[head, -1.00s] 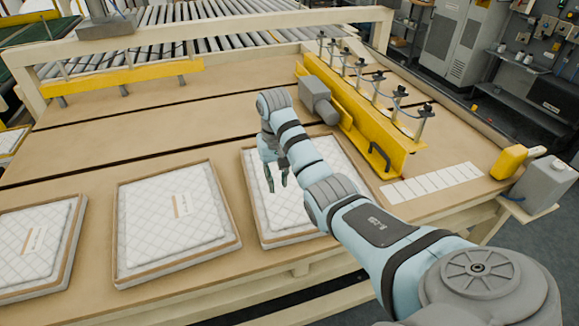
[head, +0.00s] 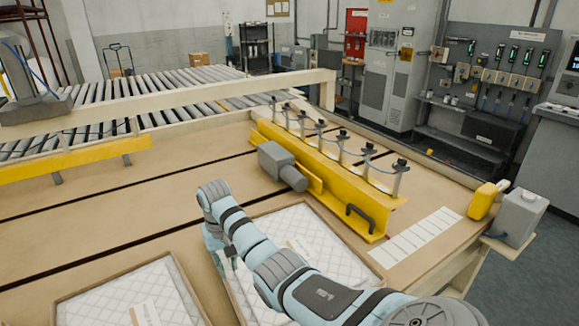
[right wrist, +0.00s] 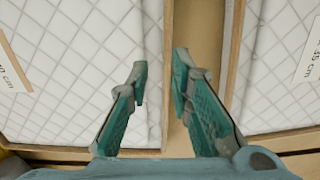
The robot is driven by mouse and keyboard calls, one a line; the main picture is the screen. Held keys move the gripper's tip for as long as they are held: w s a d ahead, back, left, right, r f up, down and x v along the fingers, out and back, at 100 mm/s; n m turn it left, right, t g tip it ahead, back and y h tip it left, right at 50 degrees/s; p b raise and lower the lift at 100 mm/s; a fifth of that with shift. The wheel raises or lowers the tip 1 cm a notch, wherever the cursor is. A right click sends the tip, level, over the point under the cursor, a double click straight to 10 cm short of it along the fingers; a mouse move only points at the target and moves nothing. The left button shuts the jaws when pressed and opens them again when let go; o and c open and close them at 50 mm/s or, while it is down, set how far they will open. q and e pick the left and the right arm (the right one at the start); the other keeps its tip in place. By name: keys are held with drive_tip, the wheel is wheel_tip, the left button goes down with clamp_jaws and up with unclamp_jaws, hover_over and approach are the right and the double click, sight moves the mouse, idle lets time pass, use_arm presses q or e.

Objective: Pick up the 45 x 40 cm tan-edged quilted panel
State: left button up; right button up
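Two quilted white panels with tan edges lie on the table in the head view: one at the bottom left (head: 110,300), cut off by the frame, and one right of it (head: 320,262), partly behind my right arm. My right gripper (head: 222,262) is at the left edge of the right-hand panel. The left panel's label (right wrist: 12,62) ends in "0 cm"; the right panel's label (right wrist: 308,55) ends in "35 cm". My left gripper is out of view.
A yellow rail (head: 325,175) with several upright fittings and a grey motor block (head: 282,165) stand behind the right panel. White cards (head: 418,237), a yellow container (head: 483,201) and a grey canister (head: 519,217) are at the right. The tabletop behind the left panel is clear.

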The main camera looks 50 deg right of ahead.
sight(227, 280)
drive_tip(key=f, duration=0.2)
drive_tip(key=w+f, duration=0.1)
drive_tip(key=shift+a+f, duration=0.25)
drive_tip(key=shift+f, duration=0.1)
drive_tip(key=f, duration=0.1)
drive_tip(key=w+f+b, duration=0.1)
drive_tip(key=f, duration=0.1)
drive_tip(key=shift+w, duration=0.15)
drive_tip(key=shift+r, duration=0.15)
drive_tip(key=shift+s+r, duration=0.15)
drive_tip(key=shift+s, duration=0.2)
drive_tip(key=shift+s+d, duration=0.1)
clamp_jaws()
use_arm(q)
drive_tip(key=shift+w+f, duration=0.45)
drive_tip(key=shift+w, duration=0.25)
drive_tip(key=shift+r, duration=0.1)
use_arm(e)
drive_tip(key=shift+r, duration=0.15)
